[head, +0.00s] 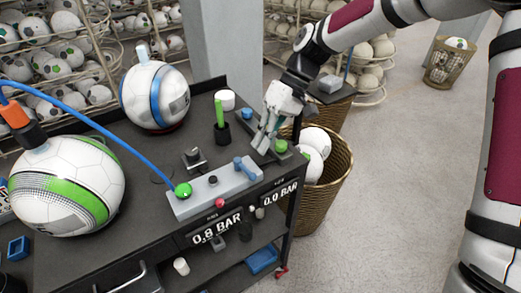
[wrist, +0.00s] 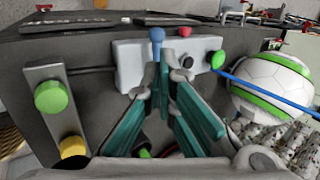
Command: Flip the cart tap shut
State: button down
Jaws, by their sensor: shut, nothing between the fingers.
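The cart tap looks to be the blue lever (head: 245,169) at the right end of the grey valve block (head: 205,194) on the black cart. In the wrist view the blue lever (wrist: 157,41) stands out just beyond my fingertips, against the pale block (wrist: 130,62). My gripper (head: 258,148) is shut and empty, pointing down beside the lever on its right in the head view. In the wrist view its teal-padded fingers (wrist: 165,78) converge close to the lever. I cannot tell whether they touch it.
A blue hose (head: 110,137) runs to a green knob (head: 183,189) on the block. A green button (head: 281,146) is by my fingers. Balls (head: 155,95) sit on the cart. A wicker basket (head: 325,185) stands right of it; open floor lies farther right.

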jog(key=b+v, duration=0.2)
jog(key=v, duration=0.6)
jog(key=m+p, duration=0.3)
jog(key=m, duration=1.5)
send_near(245, 169)
jog(key=x, duration=0.5)
jog(key=shift+f, duration=0.4)
jog(key=shift+s+a+f, duration=0.15)
jog(key=shift+a+f, duration=0.05)
jog(key=shift+f, duration=0.25)
